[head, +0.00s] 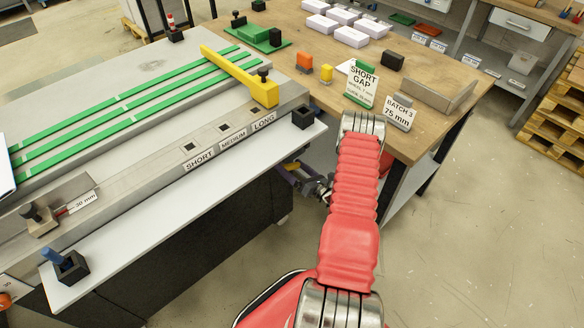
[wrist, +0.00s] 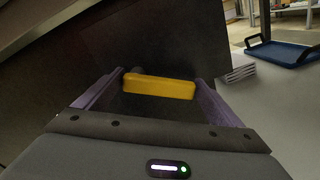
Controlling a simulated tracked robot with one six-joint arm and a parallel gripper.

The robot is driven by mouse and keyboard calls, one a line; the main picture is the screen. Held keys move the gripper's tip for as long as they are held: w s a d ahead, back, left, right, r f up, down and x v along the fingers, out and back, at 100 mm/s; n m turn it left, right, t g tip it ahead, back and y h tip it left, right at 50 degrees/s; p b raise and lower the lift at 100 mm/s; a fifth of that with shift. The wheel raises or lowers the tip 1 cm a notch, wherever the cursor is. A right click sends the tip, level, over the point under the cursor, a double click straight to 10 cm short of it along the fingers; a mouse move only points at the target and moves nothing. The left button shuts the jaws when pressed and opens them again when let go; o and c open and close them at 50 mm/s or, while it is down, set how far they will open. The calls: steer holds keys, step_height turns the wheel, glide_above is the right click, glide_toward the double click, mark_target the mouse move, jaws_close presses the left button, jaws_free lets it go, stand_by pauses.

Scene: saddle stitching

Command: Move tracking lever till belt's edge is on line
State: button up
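In the wrist view a yellow bar-shaped handle (wrist: 160,86), possibly the tracking lever, lies crosswise in front of a dark panel. My gripper (wrist: 160,80) has its two purple fingers wide apart, one near each end of the bar; I cannot tell whether they touch it. Green belts (head: 125,98) run along the grey machine top (head: 70,90). I cannot make out a belt edge against a reference line.
A yellow bar (head: 240,76) crosses the belts. The machine's pale side ledge (head: 190,205) has black blocks at its ends. A wooden table (head: 300,50) holds cards and blocks. The wrist view shows a blue tray (wrist: 283,54) and a white stack (wrist: 239,67) at right.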

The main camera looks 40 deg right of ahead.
steer(key=c, duration=1.1)
